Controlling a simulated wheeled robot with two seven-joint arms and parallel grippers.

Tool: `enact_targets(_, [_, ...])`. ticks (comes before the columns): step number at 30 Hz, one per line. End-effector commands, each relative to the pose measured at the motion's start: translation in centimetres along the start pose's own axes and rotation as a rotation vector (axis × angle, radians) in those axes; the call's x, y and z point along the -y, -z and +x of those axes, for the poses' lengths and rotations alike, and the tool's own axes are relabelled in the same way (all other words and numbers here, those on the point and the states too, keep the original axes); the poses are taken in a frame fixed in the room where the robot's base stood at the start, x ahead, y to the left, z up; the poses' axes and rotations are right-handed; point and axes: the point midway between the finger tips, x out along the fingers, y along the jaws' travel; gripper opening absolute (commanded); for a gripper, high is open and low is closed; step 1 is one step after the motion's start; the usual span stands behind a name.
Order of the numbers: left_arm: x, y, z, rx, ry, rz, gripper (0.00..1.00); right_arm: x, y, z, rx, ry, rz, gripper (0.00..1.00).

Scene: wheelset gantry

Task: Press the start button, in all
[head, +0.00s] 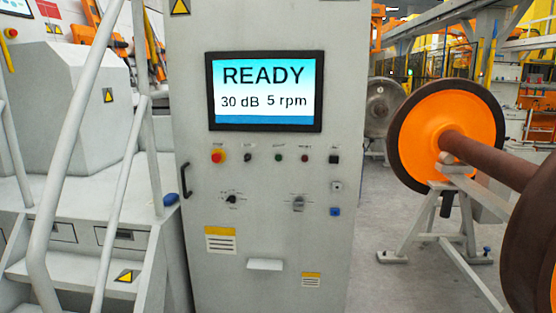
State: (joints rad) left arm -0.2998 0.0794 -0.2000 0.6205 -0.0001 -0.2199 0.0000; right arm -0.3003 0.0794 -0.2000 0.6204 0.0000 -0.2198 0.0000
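A grey control cabinet (258,220) stands upright in the middle of the head view. Its screen (264,119) reads "READY", "30 dB" and "5 rpm". Below the screen is a row of controls. Neither of my grippers is in view.
Two rotary switches (231,198) (298,203) sit below the buttons. A black handle (186,180) is on the cabinet's left edge. Steps with a grey handrail (70,150) stand at left. An orange wheelset (445,125) on a grey stand (455,205) is at right. Floor between is clear.

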Motion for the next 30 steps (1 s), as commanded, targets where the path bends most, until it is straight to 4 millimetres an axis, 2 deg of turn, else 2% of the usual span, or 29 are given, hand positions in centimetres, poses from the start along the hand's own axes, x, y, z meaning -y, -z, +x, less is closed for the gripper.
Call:
enact_targets(1, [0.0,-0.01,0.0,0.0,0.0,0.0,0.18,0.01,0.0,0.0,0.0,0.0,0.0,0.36])
enact_targets(5, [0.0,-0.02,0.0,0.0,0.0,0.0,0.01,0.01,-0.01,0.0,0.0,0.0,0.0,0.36])
enact_targets(6, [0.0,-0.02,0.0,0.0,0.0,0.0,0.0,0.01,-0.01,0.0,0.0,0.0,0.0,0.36])
enact_targets(30, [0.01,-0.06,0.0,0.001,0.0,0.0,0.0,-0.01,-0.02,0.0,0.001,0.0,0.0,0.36])
